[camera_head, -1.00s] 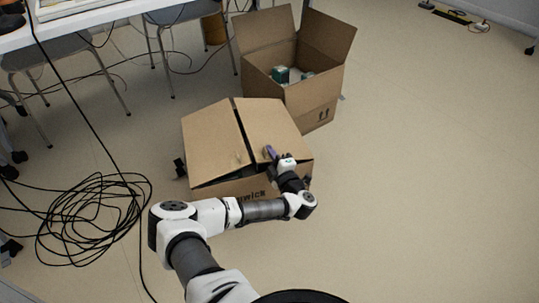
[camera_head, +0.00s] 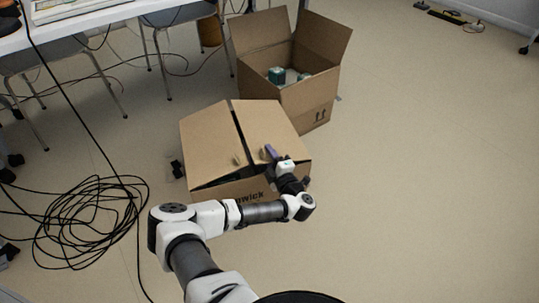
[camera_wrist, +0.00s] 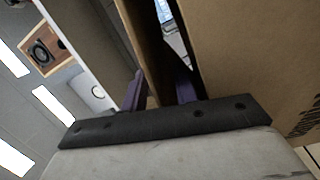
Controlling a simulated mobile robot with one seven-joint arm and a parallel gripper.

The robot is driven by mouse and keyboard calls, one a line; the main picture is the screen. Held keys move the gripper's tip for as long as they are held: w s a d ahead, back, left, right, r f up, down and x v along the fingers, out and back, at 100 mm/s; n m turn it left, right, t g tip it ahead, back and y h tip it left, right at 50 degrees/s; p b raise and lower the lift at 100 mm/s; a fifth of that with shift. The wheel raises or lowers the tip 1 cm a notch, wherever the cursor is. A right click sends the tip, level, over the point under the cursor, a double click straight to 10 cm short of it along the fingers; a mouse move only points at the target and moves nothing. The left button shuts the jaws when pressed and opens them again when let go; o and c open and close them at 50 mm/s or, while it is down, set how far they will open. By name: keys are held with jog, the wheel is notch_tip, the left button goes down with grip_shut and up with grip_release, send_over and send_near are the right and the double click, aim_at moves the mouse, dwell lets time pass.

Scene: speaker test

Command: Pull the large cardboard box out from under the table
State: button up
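A large brown cardboard box (camera_head: 270,122) with its top flaps mostly folded down and a dark gap between them stands on the floor, printed on its near side. My gripper (camera_head: 271,152) is at its near right top edge. In the wrist view, the purple fingers of my gripper (camera_wrist: 160,90) stand apart, one on each side of a brown cardboard strip of the box (camera_wrist: 240,60). Contact with the cardboard is not clear. The table (camera_head: 105,12) is at the upper left; the flapped box stands clear in front of it.
A second, open cardboard box (camera_head: 310,100) with small green items inside stands just behind the first. A tangle of black cable (camera_head: 88,215) lies on the floor at left. Chairs (camera_head: 180,15) stand under the table. The floor to the right is clear.

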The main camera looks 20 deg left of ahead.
jog(key=p+v, duration=0.4)
jog(key=v, duration=0.9)
jog(key=shift+s+d, duration=0.2)
jog(key=shift+s, duration=0.05)
jog(key=shift+w+r, duration=0.1)
